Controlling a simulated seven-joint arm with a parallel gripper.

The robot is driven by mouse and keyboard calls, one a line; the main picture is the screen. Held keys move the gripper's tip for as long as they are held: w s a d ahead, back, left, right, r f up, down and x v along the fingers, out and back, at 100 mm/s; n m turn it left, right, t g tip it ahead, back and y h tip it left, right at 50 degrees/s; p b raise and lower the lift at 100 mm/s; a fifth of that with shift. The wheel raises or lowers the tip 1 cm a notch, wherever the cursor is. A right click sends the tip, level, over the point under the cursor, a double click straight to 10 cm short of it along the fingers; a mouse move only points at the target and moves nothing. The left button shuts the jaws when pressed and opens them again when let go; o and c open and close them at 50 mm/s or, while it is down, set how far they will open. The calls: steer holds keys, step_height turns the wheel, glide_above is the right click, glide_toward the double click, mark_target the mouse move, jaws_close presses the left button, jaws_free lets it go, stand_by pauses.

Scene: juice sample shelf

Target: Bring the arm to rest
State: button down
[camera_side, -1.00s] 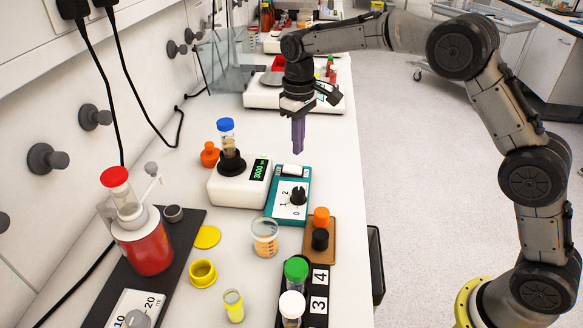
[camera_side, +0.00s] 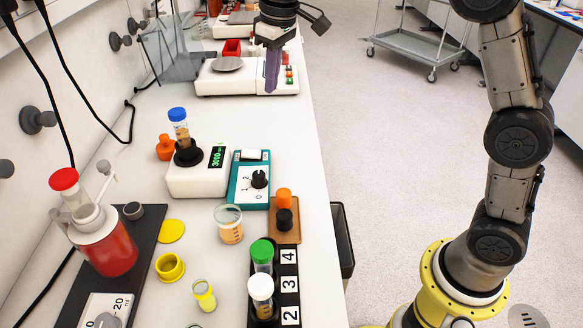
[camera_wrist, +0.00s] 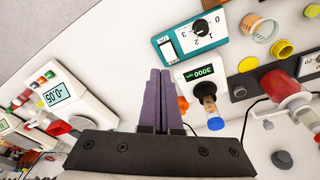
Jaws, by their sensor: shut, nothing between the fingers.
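My gripper (camera_side: 272,75) has purple fingers pointing down and hangs empty in front of the white balance at the back of the bench. In the wrist view the gripper (camera_wrist: 158,78) shows its two fingers side by side, pressed together, with nothing between them. The white mixer reading 3000 (camera_side: 197,176), with a blue-capped tube (camera_side: 179,127) standing upright on it, is below and left of the gripper in the side view, clear of it.
A teal dial box (camera_side: 249,180), a cup (camera_side: 229,226), a red bottle dispenser (camera_side: 108,250) and a numbered rack (camera_side: 287,290) with capped tubes line the bench. The white balance (camera_side: 246,82) is behind the gripper. The floor to the right is open.

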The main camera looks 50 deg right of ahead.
steer(key=s+d+r+m+t, duration=0.1)
steer(key=s+d+r, duration=0.15)
steer(key=s, duration=0.55)
steer(key=s+d+r+t, duration=0.15)
steer(key=s+r, duration=0.25)
steer(key=s, duration=0.5)
steer(key=s+f+m+t, duration=0.1)
steer(key=s+f, duration=1)
steer(key=s, duration=0.3)
steer(key=shift+d+m, duration=0.3)
steer(key=shift+d, duration=0.1)
